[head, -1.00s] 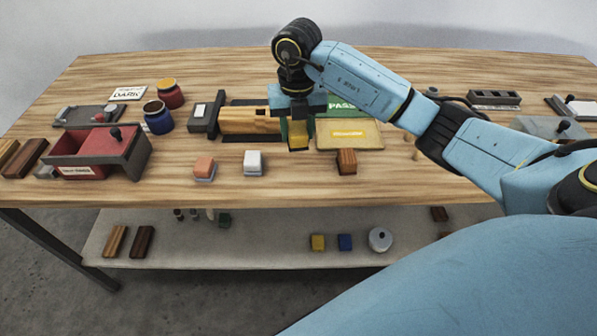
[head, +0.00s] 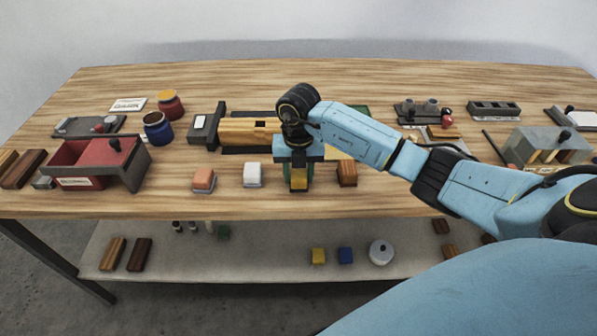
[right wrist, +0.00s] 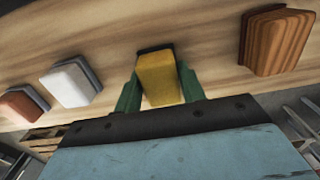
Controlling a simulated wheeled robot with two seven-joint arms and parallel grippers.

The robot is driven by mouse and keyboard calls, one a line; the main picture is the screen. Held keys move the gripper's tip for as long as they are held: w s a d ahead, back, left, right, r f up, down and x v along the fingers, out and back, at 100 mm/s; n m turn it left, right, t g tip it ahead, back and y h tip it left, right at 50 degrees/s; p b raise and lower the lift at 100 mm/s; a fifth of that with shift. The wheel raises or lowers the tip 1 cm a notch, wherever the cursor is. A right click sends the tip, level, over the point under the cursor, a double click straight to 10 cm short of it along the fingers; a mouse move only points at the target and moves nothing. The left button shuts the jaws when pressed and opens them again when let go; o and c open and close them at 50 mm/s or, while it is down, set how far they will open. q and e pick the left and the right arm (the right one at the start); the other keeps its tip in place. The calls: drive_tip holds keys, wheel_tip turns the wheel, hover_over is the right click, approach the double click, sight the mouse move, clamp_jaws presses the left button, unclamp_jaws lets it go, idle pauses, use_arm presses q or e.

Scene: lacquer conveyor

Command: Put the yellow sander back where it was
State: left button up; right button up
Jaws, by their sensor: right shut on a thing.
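The yellow sander (head: 298,178) is a yellow block with a dark base, and it also shows in the right wrist view (right wrist: 160,80). My right gripper (head: 298,184) is shut on it, with green fingers on both sides in the right wrist view (right wrist: 158,88). The sander is at the front of the table, in the gap between the white sander (head: 253,174) and the brown block (head: 347,172). Its base is at or very close to the tabletop; I cannot tell whether it touches. My left gripper is not in view.
An orange sander (head: 204,179) stands left of the white one. Behind them is a clamp fixture (head: 207,127) with a wooden piece (head: 240,131). A red bin (head: 95,163) stands at the left. A shelf (head: 270,265) below holds small blocks.

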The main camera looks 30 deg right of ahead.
sight(298, 171)
drive_tip(key=shift+f, duration=0.15)
drive_tip(key=o, duration=0.9)
wheel_tip(298, 171, up, 12)
drive_tip(key=shift+r+p, duration=0.2)
drive_tip(key=shift+p, duration=0.3)
